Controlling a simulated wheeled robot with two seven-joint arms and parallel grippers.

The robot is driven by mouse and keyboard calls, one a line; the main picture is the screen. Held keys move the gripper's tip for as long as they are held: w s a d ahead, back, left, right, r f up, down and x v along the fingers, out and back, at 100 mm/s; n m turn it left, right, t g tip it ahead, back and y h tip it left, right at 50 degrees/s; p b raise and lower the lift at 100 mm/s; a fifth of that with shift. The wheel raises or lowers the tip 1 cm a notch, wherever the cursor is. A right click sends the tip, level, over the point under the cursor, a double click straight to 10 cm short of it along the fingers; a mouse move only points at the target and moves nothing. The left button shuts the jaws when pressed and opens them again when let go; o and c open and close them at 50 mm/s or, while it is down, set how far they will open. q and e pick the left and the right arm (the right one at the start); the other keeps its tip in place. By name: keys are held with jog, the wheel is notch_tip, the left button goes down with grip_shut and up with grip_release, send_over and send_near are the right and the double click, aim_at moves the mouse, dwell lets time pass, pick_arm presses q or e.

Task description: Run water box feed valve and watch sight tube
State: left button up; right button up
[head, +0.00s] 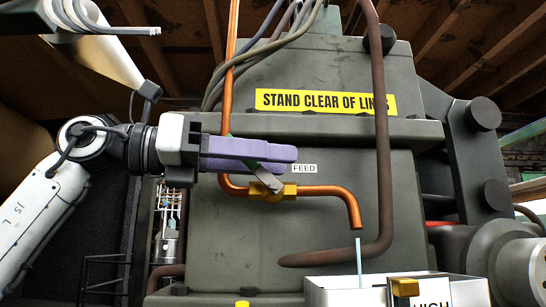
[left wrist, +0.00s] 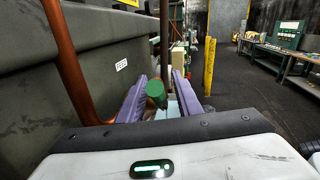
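The feed valve (head: 262,190) is a brass-yellow body on an orange copper pipe, beside a FEED label (head: 304,168). Its grey lever (head: 271,181) tilts up and left, with green showing behind my fingers. My left gripper (head: 285,157) has purple fingers at the lever. In the left wrist view, the lever's green end (left wrist: 155,90) lies between the two fingers, which stand apart; firm contact cannot be told. The pipe ends in a spout over the white water box (head: 330,292). A thin pale-blue vertical strip (head: 358,262) is below the spout; water or tube is unclear.
A dark rusty pipe (head: 378,130) runs down right of the valve and bends left above the box. A brass-topped part (head: 404,287) and a HIGH sign (head: 431,303) are at the box front. The grey machine (head: 320,75) stands close behind.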

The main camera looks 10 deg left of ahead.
pick_arm(q)
jog(key=shift+w+d, duration=0.2)
jog(key=shift+d, duration=0.15)
grip_shut()
